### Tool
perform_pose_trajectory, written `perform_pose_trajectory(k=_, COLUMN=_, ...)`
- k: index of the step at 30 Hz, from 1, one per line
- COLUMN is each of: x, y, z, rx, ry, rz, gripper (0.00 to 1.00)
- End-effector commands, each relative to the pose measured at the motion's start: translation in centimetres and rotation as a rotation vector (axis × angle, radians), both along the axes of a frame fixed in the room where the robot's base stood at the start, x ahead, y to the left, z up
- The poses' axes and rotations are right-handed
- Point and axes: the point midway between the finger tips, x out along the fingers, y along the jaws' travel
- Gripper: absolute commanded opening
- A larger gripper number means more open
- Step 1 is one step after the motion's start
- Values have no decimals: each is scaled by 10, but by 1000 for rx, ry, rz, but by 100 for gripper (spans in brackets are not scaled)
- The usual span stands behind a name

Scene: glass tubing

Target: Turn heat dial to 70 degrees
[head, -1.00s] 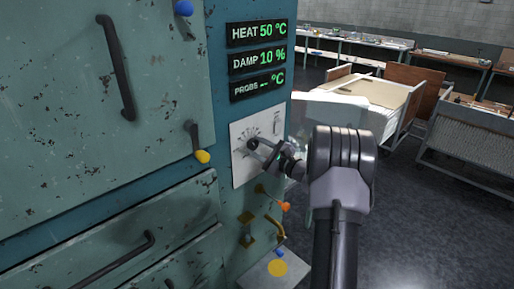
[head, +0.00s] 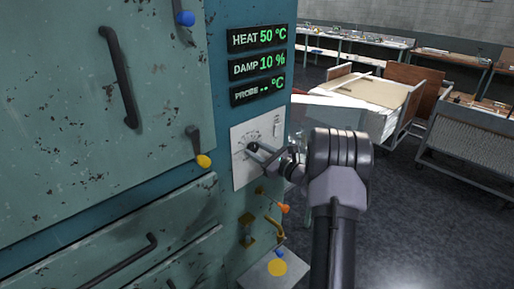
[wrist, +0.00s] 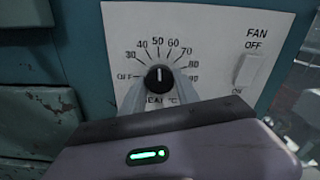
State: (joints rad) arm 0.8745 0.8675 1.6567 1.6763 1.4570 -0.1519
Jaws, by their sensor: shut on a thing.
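The heat dial is a round black knob (wrist: 159,77) on a white panel, ringed by printed numbers from 30 to 90 with OFF at the left. Its white mark points straight up, near 50. In the head view the dial (head: 253,147) sits below the displays on the teal cabinet. My gripper (wrist: 158,90) is shut on the dial, one finger on either side of it; in the head view my gripper (head: 265,154) reaches it from the right. The heat display (head: 258,36) reads 50 °C.
A fan switch (wrist: 247,71) sits right of the dial, by its OFF label. Carts and benches stand well behind at right.

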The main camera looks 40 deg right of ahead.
Motion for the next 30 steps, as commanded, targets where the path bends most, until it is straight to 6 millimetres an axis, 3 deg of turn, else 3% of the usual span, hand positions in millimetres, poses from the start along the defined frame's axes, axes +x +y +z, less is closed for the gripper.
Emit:
perform_pose_trajectory(k=18, x=0, y=1, z=3, rx=560, ry=45, rz=0, gripper=0)
perform_pose_trajectory(k=30, x=0, y=1, z=1, rx=784, ry=62, rz=0, gripper=0)
